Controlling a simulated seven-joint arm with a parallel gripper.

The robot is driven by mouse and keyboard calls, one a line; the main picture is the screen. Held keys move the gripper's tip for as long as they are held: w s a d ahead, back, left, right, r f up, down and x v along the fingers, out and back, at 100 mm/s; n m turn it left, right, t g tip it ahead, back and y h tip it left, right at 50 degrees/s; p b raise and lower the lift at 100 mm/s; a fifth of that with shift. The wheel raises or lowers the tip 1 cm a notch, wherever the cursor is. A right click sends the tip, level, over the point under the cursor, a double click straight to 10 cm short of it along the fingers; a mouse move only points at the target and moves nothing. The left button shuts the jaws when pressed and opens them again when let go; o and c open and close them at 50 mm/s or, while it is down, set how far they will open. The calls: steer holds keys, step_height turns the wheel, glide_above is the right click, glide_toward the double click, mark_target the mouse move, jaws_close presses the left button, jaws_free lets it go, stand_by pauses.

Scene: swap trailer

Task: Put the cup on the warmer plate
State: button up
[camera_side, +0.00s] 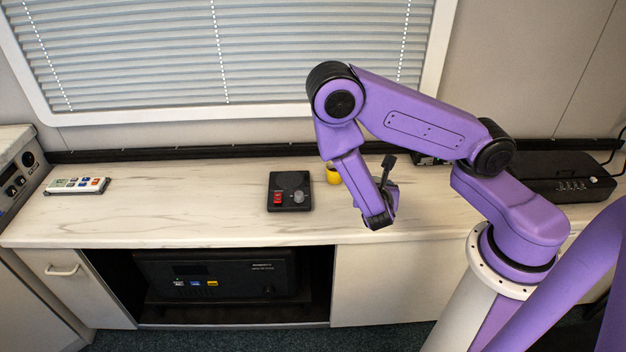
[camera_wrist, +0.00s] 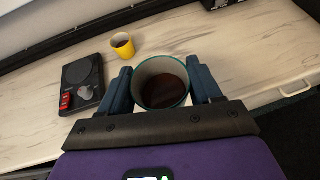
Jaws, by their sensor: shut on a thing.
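In the wrist view, my gripper (camera_wrist: 162,80) is shut on a cup (camera_wrist: 163,93) with a pale teal rim and dark brown liquid inside. One blue finger presses on each side of it. The warmer plate (camera_side: 289,191) is a black square unit with a round dark disc, a red switch and a grey knob. It lies on the counter left of my gripper, and also shows in the wrist view (camera_wrist: 83,78). Its disc is empty.
A small yellow cup (camera_wrist: 123,45) stands on the counter beside the warmer; my arm partly covers it in the side view (camera_side: 333,175). The counter (camera_side: 180,205) left of the warmer is clear.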

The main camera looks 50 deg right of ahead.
steer(key=w+a+r, duration=0.2)
steer(key=w+r, duration=0.1)
steer(key=w, duration=1.3)
glide_above(289, 179)
steer(key=f, duration=0.9)
steer(key=shift+s+f, duration=0.2)
steer(key=shift+w+f, duration=0.15)
steer(key=shift+f, duration=1.5)
steer(key=shift+f, duration=0.15)
steer(key=o, duration=1.1)
steer(key=shift+o, duration=0.2)
